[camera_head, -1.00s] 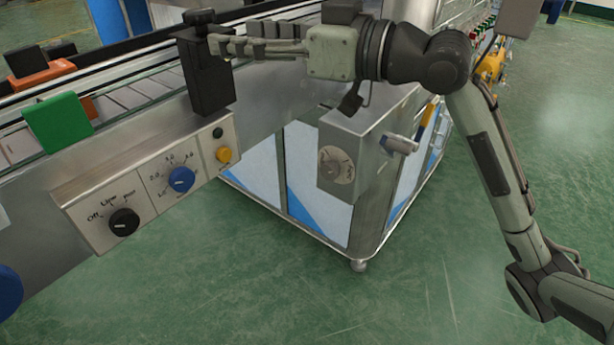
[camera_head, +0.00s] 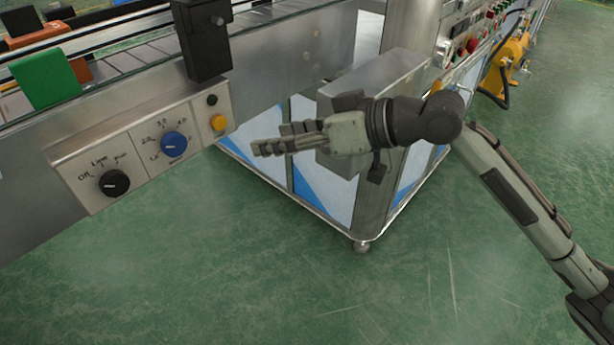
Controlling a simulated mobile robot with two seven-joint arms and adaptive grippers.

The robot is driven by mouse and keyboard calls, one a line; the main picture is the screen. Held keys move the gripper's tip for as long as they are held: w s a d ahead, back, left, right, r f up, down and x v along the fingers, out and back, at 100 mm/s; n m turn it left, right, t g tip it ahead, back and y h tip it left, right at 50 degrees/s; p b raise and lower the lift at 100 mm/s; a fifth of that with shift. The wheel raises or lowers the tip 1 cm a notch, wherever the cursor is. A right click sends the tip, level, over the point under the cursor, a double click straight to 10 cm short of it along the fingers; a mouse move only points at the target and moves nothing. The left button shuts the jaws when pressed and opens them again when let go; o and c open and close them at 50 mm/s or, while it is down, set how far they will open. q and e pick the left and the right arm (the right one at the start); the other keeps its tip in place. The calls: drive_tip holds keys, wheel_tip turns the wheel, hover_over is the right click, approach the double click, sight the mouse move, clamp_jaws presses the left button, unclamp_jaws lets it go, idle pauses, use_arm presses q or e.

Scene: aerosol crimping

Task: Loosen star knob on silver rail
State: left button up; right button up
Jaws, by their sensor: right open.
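My right gripper (camera_head: 274,141) is open and empty. It points left over the floor, in front of the steel box on the cabinet and to the right of the control panel. The silver rail (camera_head: 105,27) runs along the conveyor at the upper left. A black block (camera_head: 205,50) stands at the conveyor's near side, above and left of my right gripper and apart from it. Its top is cut off by the frame. My left gripper is not in view.
A control panel (camera_head: 140,138) on the conveyor side has a black dial (camera_head: 114,183), a blue dial (camera_head: 173,145) and a yellow button (camera_head: 218,123). A green block (camera_head: 45,78) stands at the left. The steel box (camera_head: 385,70) is close behind my gripper. The green floor in front is clear.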

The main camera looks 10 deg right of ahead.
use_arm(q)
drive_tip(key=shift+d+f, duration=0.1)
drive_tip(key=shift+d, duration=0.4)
use_arm(e)
wheel_tip(320, 180, down, 8)
drive_tip(key=d+m+h, duration=0.1)
drive_tip(key=d, duration=0.1)
drive_tip(key=shift+s+d+f+g, duration=0.15)
drive_tip(key=shift+s+d+g, duration=0.15)
drive_tip(key=shift+g, duration=0.1)
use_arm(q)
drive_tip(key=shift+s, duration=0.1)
